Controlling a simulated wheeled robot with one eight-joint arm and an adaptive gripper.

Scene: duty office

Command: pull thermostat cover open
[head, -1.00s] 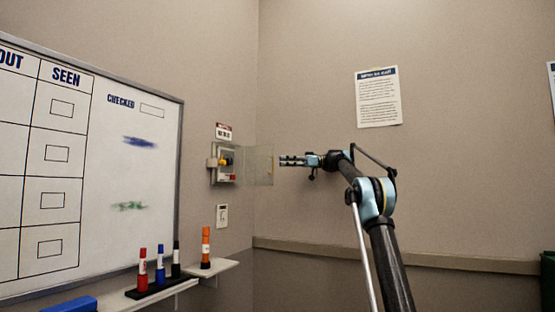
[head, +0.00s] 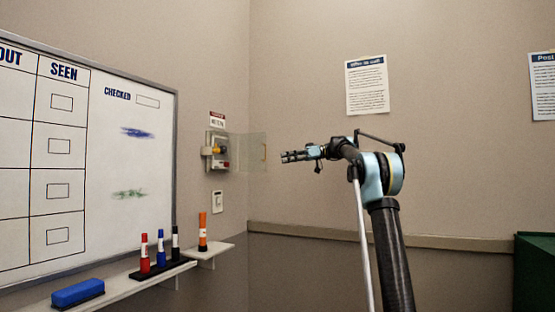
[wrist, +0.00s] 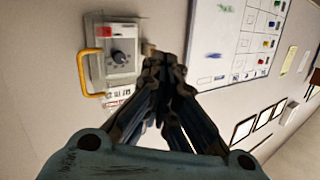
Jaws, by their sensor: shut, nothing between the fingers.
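The thermostat (head: 214,150) is a small pale box with a dark knob and a red part, on the wall right of the whiteboard. In the wrist view, the thermostat (wrist: 122,58) shows beyond my fingertips (wrist: 164,62). The yellow handle (wrist: 88,73) lies left of the fingers, not between them.
A whiteboard (head: 135,165) with a ledge (head: 120,289) holding markers and a blue eraser (head: 78,293) is on the left. A switch plate (head: 217,201) sits below the thermostat. A green bin (head: 535,270) stands at the right. The wall around the poster (head: 367,86) is clear.

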